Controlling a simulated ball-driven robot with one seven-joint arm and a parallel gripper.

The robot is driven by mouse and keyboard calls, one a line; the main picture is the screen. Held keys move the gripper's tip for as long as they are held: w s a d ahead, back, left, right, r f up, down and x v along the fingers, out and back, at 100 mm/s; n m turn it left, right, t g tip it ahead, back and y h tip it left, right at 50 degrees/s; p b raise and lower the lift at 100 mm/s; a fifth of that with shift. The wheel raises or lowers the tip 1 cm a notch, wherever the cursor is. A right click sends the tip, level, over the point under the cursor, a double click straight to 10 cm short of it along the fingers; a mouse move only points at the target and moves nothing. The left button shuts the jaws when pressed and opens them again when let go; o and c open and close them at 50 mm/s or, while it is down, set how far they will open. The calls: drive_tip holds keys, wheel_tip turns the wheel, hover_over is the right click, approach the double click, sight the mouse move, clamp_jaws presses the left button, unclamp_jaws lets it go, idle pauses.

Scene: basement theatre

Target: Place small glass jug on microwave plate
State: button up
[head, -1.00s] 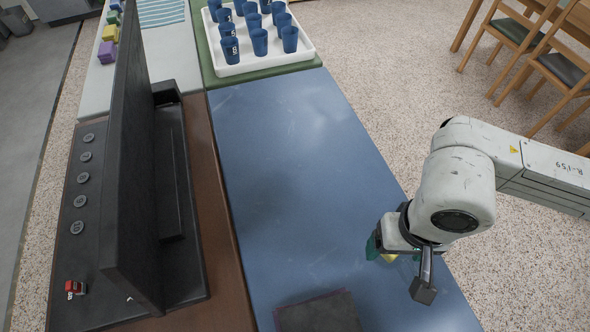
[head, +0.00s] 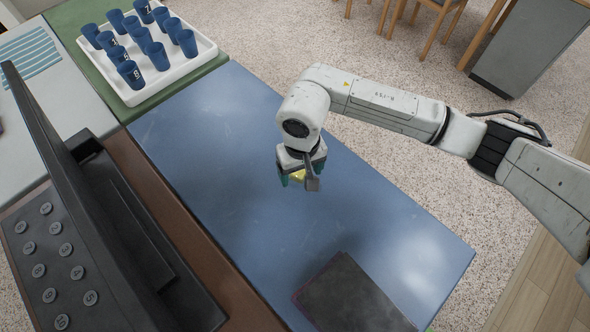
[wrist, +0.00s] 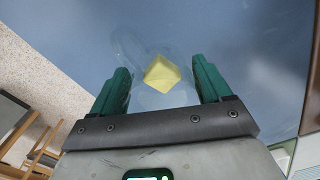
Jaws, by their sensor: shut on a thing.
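My gripper (head: 298,180) hangs above the blue table top, pointing down. In the wrist view its two green fingers (wrist: 160,80) are shut on a faint, clear glass vessel, which I take for the small glass jug (wrist: 150,98). A yellow block-like piece (wrist: 161,72) shows in or through the glass; I cannot tell which. It also shows as a yellow spot (head: 298,175) in the head view. The glass itself is barely visible there. I cannot make out a microwave plate in either view.
The blue table top (head: 225,130) is largely clear. A dark flat slab (head: 350,295) lies at its near end. A white tray (head: 133,98) of blue cups stands at the far left. A black panel with round buttons (head: 50,255) stands along the left.

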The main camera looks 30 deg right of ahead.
drive_tip(key=w+f, duration=0.2)
drive_tip(key=shift+f, duration=0.3)
drive_tip(key=shift+f+p, duration=0.4)
drive_tip(key=shift+f, duration=1.15)
drive_tip(key=shift+f, duration=0.1)
drive_tip(key=o, duration=1.1)
wheel_tip(320, 180, up, 12)
drive_tip(key=b, duration=0.2)
